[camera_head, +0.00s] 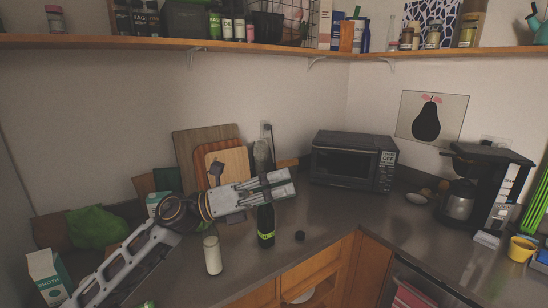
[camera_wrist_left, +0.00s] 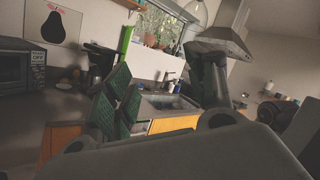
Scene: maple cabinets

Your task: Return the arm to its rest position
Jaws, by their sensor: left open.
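My left arm comes in from the lower left in the head view, reaching up and right over the counter (camera_head: 325,215). My left gripper (camera_head: 284,184) is at its end, open, with its fingers pointing right. It overlaps the upper part of a dark bottle with a yellow-green label (camera_head: 266,238) in the picture. I cannot tell whether they touch. In the left wrist view, the two green-padded fingers are wide apart with nothing between them (camera_wrist_left: 165,95). My right gripper is in neither view.
Cutting boards (camera_head: 205,145) lean on the wall behind the gripper. A toaster oven (camera_head: 345,160) and coffee maker (camera_head: 485,185) stand right. A shelf (camera_head: 280,47) runs above. Counter between lid and coffee maker is clear.

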